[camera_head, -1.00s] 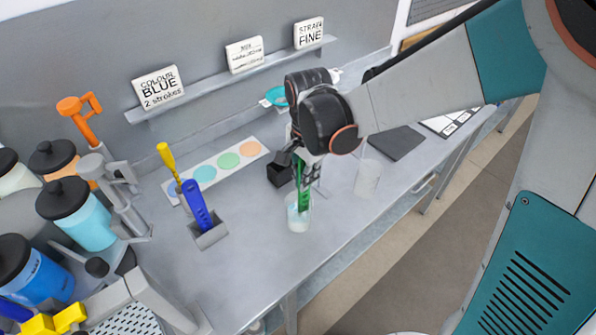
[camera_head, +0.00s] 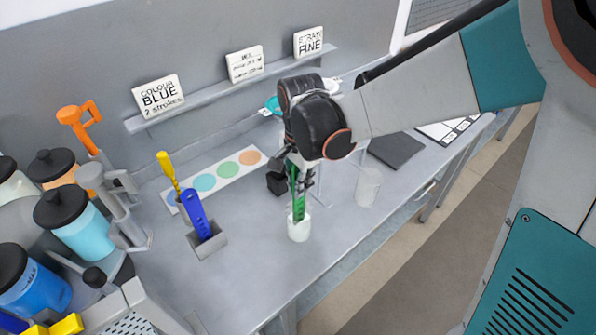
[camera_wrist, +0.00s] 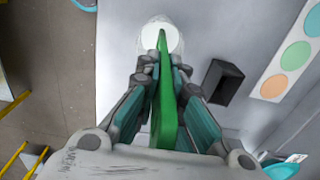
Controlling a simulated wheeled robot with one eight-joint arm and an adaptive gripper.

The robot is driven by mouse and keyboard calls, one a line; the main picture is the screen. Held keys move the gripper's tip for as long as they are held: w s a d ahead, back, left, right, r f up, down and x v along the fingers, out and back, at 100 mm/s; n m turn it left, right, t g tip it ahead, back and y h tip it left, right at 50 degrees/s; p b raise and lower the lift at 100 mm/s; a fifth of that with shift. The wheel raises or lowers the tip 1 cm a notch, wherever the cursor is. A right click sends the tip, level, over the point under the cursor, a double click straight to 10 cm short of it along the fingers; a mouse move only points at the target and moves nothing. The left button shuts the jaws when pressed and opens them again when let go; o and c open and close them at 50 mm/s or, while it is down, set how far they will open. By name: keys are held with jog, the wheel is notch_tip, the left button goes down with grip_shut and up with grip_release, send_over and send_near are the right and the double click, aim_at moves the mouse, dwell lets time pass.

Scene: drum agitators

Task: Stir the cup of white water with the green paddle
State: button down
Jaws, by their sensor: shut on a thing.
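The green paddle (camera_head: 297,195) is held upright in my gripper (camera_head: 303,178), with its lower end in the mouth of the cup of white water (camera_head: 299,231). In the wrist view my gripper (camera_wrist: 164,75) is shut on the green paddle (camera_wrist: 166,100), and its tip overlaps the white liquid in the cup (camera_wrist: 158,34). How deep the tip sits is hidden by the cup wall. The cup stands upright on the bench.
An empty clear cup (camera_head: 368,187) stands to the right. A black holder (camera_head: 277,183) is just behind the paddle. A dark mat (camera_head: 397,149) lies right. The front bench is clear.

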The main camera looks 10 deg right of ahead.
jog(key=shift+s+r+p, duration=0.15)
jog(key=shift+r+p, duration=4.45)
jog(key=shift+r, duration=2.35)
